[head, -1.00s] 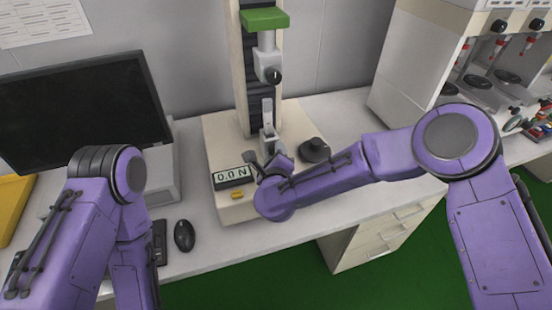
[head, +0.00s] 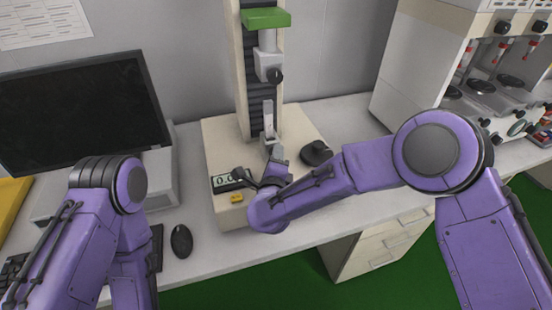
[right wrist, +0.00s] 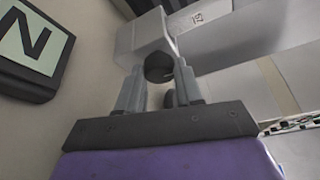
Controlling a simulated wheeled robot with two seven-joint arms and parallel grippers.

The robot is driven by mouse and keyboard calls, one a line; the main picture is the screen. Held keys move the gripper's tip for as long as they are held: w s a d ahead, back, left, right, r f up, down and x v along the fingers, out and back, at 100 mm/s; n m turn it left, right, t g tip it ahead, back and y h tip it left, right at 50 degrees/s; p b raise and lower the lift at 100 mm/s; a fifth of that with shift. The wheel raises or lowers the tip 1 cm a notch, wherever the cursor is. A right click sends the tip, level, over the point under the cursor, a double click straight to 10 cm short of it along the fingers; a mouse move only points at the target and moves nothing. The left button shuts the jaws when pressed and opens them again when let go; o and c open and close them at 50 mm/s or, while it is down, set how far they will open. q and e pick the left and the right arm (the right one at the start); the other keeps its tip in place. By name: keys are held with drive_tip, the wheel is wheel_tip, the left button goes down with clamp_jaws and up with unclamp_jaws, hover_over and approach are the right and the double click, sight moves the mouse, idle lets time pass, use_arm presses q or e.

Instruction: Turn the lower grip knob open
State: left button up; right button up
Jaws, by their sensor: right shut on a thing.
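The lower grip (head: 268,118) is a light grey clamp standing on the base of the testing machine. Its round dark knob (right wrist: 158,68) shows in the right wrist view between my right gripper's (right wrist: 159,80) two grey fingertips, which are shut on it. In the head view my right gripper (head: 272,160) is at the front of the lower grip, and the wrist and fingers largely hide the knob. The upper grip (head: 268,66), with its own dark knob (head: 275,76), hangs above, apart from the lower one. My left arm is at the left; its gripper is out of view.
A force display (head: 228,182), partly covered by my right wrist, and a yellow button (head: 236,198) are on the machine base (head: 222,140). A dark round knob-like part (head: 316,153) sits right of the grip. A monitor (head: 80,110) and mouse (head: 181,241) are at the left.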

drive_tip(key=o, duration=1)
drive_tip(key=shift+o, duration=0.2)
drive_tip(key=shift+s, duration=0.15)
drive_tip(key=s+r+b, duration=0.1)
drive_tip(key=s+b, duration=0.1)
drive_tip(key=s, duration=0.8)
drive_tip(key=shift+a+r, duration=0.15)
drive_tip(key=shift+a, duration=0.2)
drive_tip(key=shift+s, duration=0.1)
